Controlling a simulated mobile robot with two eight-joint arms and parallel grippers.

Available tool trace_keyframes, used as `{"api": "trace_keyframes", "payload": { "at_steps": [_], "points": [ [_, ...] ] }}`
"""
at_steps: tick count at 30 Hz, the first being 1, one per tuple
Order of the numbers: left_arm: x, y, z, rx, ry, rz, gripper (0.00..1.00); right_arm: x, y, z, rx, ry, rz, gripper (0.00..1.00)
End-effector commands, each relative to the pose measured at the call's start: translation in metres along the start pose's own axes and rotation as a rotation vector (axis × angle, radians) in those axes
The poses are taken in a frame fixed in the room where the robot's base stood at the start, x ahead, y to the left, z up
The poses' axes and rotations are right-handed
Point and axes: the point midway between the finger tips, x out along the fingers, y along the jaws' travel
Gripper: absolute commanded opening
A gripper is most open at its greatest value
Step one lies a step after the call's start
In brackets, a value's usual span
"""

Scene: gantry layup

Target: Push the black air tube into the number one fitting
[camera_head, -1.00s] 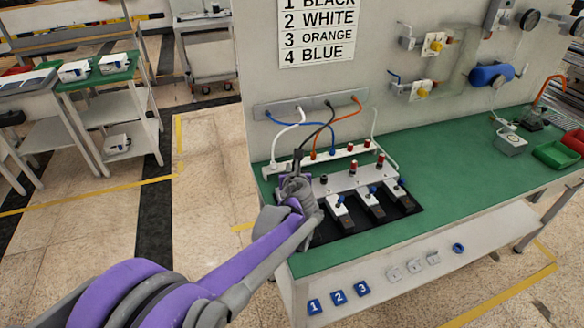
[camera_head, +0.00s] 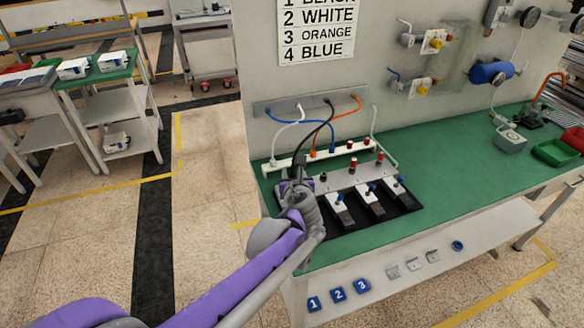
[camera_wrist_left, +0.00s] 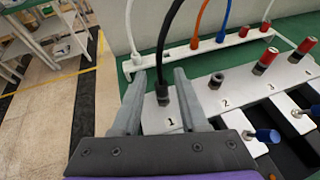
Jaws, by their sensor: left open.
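The black air tube (camera_wrist_left: 162,55) arcs down from the wall strip; it also shows in the head view (camera_head: 327,122). Its lower end meets the dark number one fitting (camera_wrist_left: 163,98), above the printed "1"; how deep it sits I cannot tell. My left gripper (camera_wrist_left: 160,76) is open, one finger on each side of the tube and fitting, with visible gaps. In the head view my left gripper (camera_head: 297,182) is at the left end of the fitting block and hides fitting one. My right gripper is not in view.
The number two fitting (camera_wrist_left: 216,80) is bare. Fittings three (camera_wrist_left: 267,60) and four (camera_wrist_left: 303,49) carry red parts. Blue-handled levers (camera_wrist_left: 263,135) stand in front. A white rail (camera_head: 345,158) with white, orange and blue tubes runs behind.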

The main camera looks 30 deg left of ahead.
Motion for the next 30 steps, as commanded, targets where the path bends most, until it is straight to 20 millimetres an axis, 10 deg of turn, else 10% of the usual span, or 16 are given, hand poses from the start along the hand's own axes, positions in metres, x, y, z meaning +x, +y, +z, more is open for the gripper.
{"api": "trace_keyframes", "payload": {
  "at_steps": [9,30],
  "points": [
    [-0.046,-0.001,0.0,0.0,0.0,-0.001,0.43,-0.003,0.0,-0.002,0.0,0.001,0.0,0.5],
    [-0.054,0.004,-0.002,-0.063,0.017,0.005,0.43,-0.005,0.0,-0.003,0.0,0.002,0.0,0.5]
  ]
}}
